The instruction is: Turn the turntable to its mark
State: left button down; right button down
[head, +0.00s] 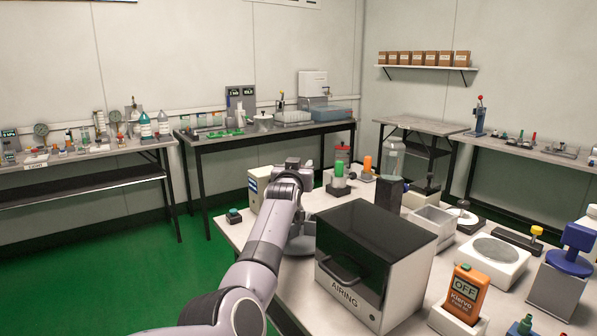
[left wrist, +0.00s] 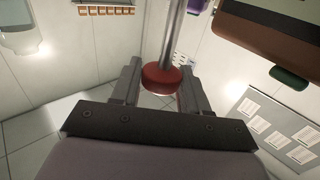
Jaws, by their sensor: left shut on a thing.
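My left arm reaches up the middle of the head view over the front table. Its wrist ends near the table's far left side, and its fingers cannot be made out there. In the left wrist view my left gripper (left wrist: 161,78) is shut on a red round knob (left wrist: 161,80). The knob sits on a bright metal rod (left wrist: 172,36). I cannot tell which apparatus the knob belongs to, and no turntable mark is readable. A white block with a grey round plate (head: 492,254) stands on the table's right; I cannot tell if it is the turntable. My right gripper is not in view.
A dark-lidded box marked AIRING (head: 340,286) stands close right of my arm. An orange tester reading OFF (head: 464,293) and a blue-topped device (head: 577,250) stand farther right. Green floor lies left.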

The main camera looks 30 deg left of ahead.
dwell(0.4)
pick_arm(q)
jog(key=c, duration=0.7)
grip_release()
jog(key=shift+s+p, duration=0.3)
jog(key=shift+s, duration=0.15)
jog(key=shift+p+v, duration=0.7)
jog(key=shift+v, duration=2.45)
jog(key=shift+w+d, duration=0.1)
jog(key=shift+d, duration=0.1)
